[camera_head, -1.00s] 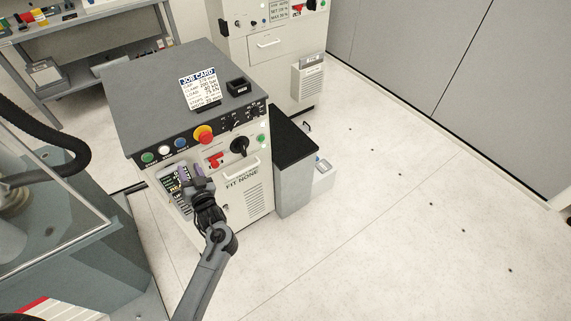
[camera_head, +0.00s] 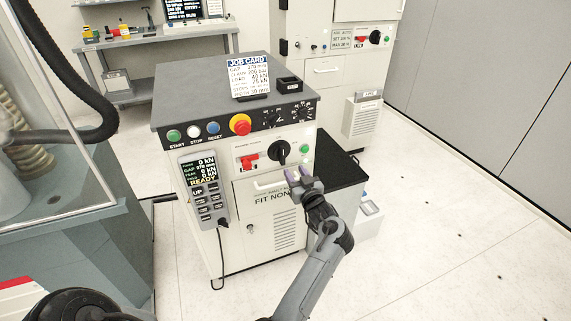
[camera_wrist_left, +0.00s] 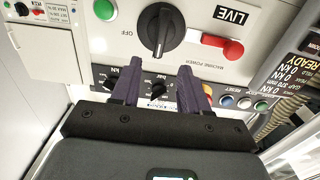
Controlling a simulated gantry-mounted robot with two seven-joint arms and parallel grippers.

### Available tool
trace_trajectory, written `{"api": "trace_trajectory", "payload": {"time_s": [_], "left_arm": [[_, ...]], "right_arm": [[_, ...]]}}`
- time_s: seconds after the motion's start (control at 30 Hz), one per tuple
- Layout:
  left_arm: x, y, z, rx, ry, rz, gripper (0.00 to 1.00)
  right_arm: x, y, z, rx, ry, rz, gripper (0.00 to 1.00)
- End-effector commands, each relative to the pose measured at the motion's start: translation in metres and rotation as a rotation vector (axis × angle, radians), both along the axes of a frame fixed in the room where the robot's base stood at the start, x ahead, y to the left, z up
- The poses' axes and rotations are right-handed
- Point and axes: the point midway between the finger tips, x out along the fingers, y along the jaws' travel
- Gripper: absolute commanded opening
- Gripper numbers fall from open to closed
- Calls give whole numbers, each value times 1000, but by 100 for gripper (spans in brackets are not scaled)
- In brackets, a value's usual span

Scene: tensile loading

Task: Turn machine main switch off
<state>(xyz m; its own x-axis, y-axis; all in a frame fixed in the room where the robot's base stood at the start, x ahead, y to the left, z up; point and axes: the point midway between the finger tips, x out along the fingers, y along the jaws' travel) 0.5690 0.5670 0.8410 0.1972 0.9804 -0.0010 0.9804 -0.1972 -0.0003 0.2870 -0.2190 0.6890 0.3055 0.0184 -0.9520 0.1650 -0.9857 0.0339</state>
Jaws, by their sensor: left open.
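The main switch is a black rotary knob (camera_head: 280,152) on the upper front panel of the grey-topped cabinet. My left gripper (camera_head: 300,178) is open and empty, just below the knob in the head view. Its dark purple fingers (camera_wrist_left: 158,85) point toward the knob, apparently apart from it. My right gripper is not in view.
Above the knob are a red emergency button (camera_head: 240,124), coloured push buttons (camera_head: 193,131) and small dials (camera_head: 285,115). A pendant (camera_head: 203,185) reading "READY" hangs at left. A black-topped side stand (camera_head: 335,165) is at right, with open floor beyond.

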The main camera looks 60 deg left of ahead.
Motion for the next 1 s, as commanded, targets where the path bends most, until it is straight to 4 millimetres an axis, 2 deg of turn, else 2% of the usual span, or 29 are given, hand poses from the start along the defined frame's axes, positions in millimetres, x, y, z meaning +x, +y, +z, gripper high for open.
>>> {"api": "trace_trajectory", "payload": {"time_s": [0.6, 0.8, 1.0], "left_arm": [[17, 86, -1, 2, -1, 2, 45], [20, 99, 0, 2, -1, 1, 45], [20, 102, 1, 1, -1, 0, 45]], "right_arm": [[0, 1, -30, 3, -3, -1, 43], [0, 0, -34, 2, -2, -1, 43], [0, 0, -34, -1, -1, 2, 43]]}}
